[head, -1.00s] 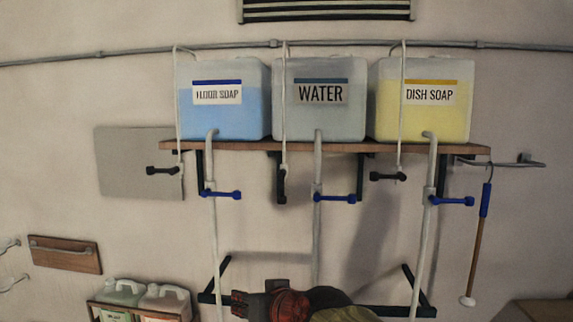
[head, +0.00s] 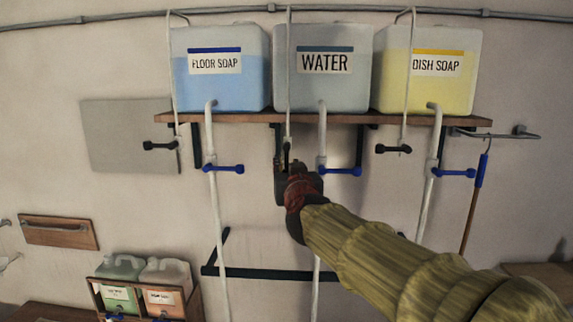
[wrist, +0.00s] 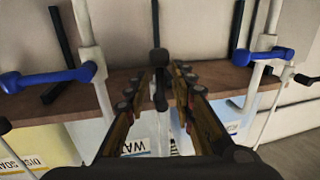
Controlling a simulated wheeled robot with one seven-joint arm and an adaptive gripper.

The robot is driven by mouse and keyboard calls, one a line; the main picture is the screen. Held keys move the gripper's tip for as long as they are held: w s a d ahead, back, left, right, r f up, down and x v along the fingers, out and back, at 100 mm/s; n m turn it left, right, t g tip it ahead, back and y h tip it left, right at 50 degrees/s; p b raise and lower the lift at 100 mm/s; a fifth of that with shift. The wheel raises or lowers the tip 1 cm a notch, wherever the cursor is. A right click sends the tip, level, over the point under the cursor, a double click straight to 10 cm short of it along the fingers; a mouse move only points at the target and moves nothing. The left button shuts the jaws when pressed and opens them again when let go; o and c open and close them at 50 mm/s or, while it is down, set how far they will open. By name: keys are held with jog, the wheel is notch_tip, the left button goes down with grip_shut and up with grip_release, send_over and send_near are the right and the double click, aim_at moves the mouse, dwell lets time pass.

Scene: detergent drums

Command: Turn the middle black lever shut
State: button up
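The middle black lever (head: 286,154) hangs straight down on the thin white tube below the grey WATER drum (head: 324,85). My gripper (head: 290,172) is raised to it from below and partly hides it in the head view. In the wrist view the lever (wrist: 159,62) lies between my two fingers (wrist: 162,78), which stand apart with a gap on each side. The gripper is open; I cannot see any contact with the lever.
Black levers on the left (head: 160,145) and right (head: 393,149) lie sideways. Blue levers (head: 224,168) sit on thicker pipes; the middle blue lever (head: 341,171) is just right of my gripper. The wooden shelf (head: 250,117) is above. A lower black bracket (head: 270,272) is below.

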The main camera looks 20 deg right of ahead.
jog(key=shift+w+d, duration=0.1)
jog(key=shift+w, duration=1.1)
jog(key=shift+c, duration=0.9)
jog(key=c, duration=0.4)
grip_shut()
